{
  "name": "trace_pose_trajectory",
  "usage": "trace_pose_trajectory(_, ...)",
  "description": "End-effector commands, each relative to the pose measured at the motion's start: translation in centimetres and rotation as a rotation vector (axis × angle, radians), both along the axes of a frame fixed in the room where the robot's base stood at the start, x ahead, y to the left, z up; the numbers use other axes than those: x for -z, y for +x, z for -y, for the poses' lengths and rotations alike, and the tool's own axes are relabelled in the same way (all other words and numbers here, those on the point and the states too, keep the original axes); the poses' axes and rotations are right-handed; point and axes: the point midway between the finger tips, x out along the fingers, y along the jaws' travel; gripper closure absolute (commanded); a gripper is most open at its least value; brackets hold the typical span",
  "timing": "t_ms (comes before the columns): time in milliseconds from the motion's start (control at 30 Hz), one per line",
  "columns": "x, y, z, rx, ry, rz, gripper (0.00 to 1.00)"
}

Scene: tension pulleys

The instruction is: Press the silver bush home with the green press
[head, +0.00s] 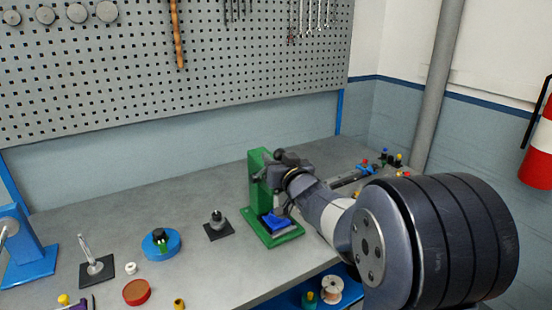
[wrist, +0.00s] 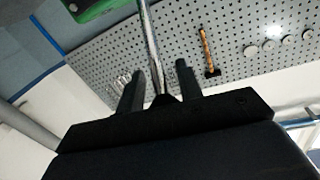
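The green press (head: 258,175) stands upright on the bench, partly hidden behind my arm. A blue piece (head: 276,220) sits on its base. I cannot make out the silver bush there. In the wrist view a corner of green (wrist: 92,10) shows at the top left. A thin silver rod (wrist: 150,40), seemingly the press lever, runs down between the fingers of my gripper (wrist: 158,80). The fingers are apart, with visible gaps on both sides of the rod. In the head view my gripper (head: 276,172) is at the press's upper part, its fingertips unclear.
Left of the press are a grey part on a black pad (head: 219,231), a blue round holder (head: 152,246), a red disc (head: 137,292) and a silver rod on a black plate (head: 95,266). Small coloured items (head: 383,157) lie behind my arm. The pegboard (head: 130,95) backs the bench.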

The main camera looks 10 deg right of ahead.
Motion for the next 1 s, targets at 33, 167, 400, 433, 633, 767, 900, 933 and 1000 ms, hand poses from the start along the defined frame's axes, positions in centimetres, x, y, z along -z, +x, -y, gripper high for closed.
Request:
trace_pose_trajectory(33,0.01,0.01,0.00,0.000,0.000,0.000,0.66)
trace_pose_trajectory(167,0.01,-0.01,0.00,0.000,0.000,0.000,0.66)
trace_pose_trajectory(400,0.00,-0.02,0.00,0.000,0.000,0.000,0.86)
trace_pose_trajectory(433,-0.01,-0.02,0.01,0.000,0.000,0.000,0.89)
trace_pose_trajectory(633,-0.05,-0.02,0.04,0.001,0.000,0.001,1.00)
trace_pose_trajectory(767,-0.07,-0.02,0.06,0.001,0.001,0.002,1.00)
trace_pose_trajectory(900,-0.09,-0.02,0.06,0.001,0.001,0.002,1.00)
trace_pose_trajectory(933,-0.10,-0.03,0.06,0.001,0.001,0.002,1.00)
trace_pose_trajectory(1000,-0.03,-0.04,0.07,0.002,0.002,0.004,1.00)
